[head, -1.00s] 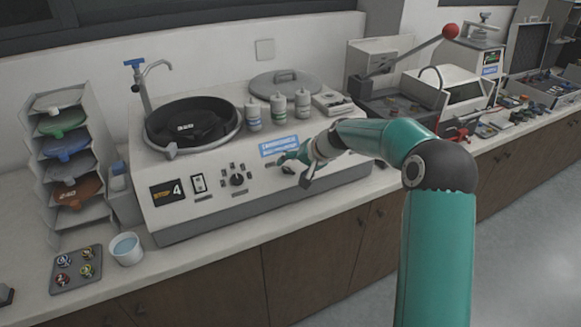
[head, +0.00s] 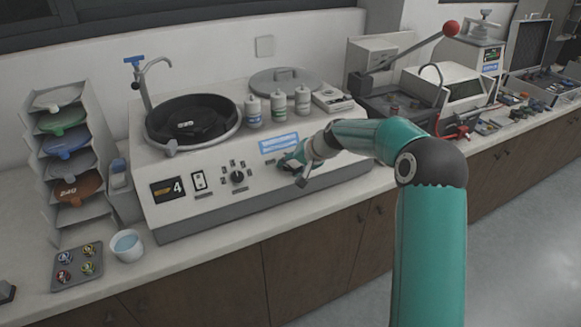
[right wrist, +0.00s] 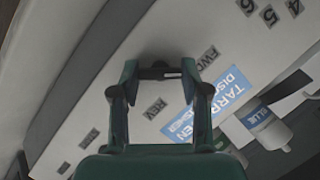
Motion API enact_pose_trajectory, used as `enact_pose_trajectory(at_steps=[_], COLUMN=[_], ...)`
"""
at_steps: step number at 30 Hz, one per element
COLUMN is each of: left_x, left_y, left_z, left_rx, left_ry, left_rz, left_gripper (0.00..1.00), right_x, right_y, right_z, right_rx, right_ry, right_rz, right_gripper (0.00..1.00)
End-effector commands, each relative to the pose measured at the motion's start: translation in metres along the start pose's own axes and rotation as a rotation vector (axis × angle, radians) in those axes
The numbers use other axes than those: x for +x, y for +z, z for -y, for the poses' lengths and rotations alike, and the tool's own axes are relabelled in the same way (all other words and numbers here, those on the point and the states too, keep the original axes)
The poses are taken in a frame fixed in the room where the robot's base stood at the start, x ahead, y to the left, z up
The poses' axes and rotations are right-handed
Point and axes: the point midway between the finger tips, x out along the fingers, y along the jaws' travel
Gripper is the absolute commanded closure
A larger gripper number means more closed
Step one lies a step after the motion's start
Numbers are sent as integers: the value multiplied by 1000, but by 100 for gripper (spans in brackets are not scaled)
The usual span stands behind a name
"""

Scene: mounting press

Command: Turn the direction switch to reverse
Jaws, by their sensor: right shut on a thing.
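The white grinding and polishing machine (head: 215,212) stands on the counter, with a row of controls on its sloped front panel. My right gripper (head: 291,163) is at the right part of that panel, just below the blue label. In the right wrist view the gripper (right wrist: 160,70) is shut on the dark direction switch (right wrist: 160,72), which shows between its fingertips. The FWD label (right wrist: 208,57) and the REV label (right wrist: 155,108) lie on the panel near it. The switch's pointing direction cannot be told. In the head view my gripper hides the switch. My left gripper is not in view.
A round selector knob (head: 238,177) sits left of the gripper. Several bottles (head: 278,105) stand on the machine above the panel. A red-knobbed lever press (head: 405,55) stands to the right. A white cup (head: 127,247) and a sample tray (head: 77,268) lie at the left.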

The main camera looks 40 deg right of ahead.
Motion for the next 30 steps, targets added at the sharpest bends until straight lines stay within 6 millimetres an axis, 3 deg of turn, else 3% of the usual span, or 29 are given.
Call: enact_pose_trajectory(at_steps=[11, 30], left_x=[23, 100], left_y=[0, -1], left_z=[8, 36], left_rx=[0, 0], left_ry=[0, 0], left_rz=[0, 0], left_gripper=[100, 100], right_x=[4, 6], right_y=[1, 4], right_z=[-4, -9], right_rx=[118, 649], right_ry=[-46, -255], right_rz=[0, 0], right_gripper=[89, 89])
